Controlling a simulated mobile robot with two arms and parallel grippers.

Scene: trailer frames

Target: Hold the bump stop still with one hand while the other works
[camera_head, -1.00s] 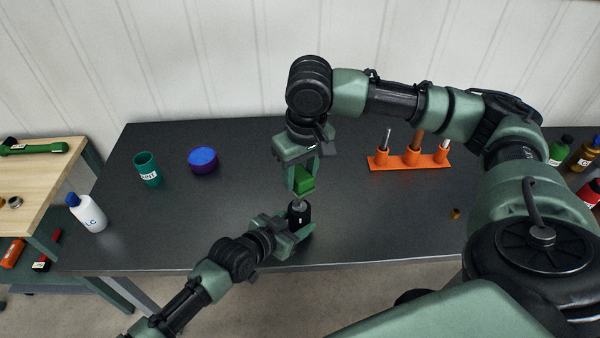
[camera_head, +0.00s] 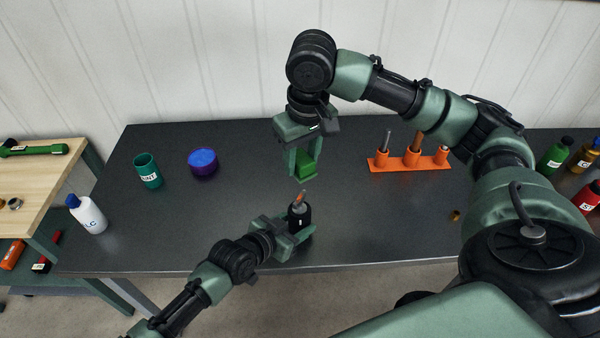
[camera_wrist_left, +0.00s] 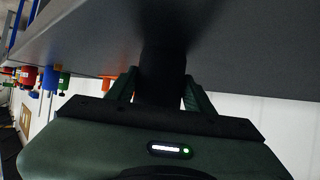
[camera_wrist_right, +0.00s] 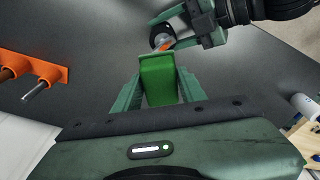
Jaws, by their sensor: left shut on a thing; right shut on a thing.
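The bump stop seems to be the small black cylinder (camera_head: 299,216) standing upright near the table's front edge, with an orange-tipped pin (camera_head: 300,198) sticking out of its top. My left gripper (camera_head: 298,229) is shut on it from the side. In the left wrist view the dark body (camera_wrist_left: 163,75) fills the space between the fingers. My right gripper (camera_head: 304,170) is shut on a green block (camera_head: 307,166), held above the black cylinder with a clear gap. In the right wrist view the green block (camera_wrist_right: 158,80) sits between the fingers, and the black cylinder (camera_wrist_right: 160,36) shows beyond it.
On the dark table (camera_head: 230,225) stand a teal cup (camera_head: 148,172), a blue-purple round container (camera_head: 203,162), a white bottle (camera_head: 88,215) and an orange rack (camera_head: 410,162) with upright shafts. Several bottles (camera_head: 556,155) stand at the far right.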

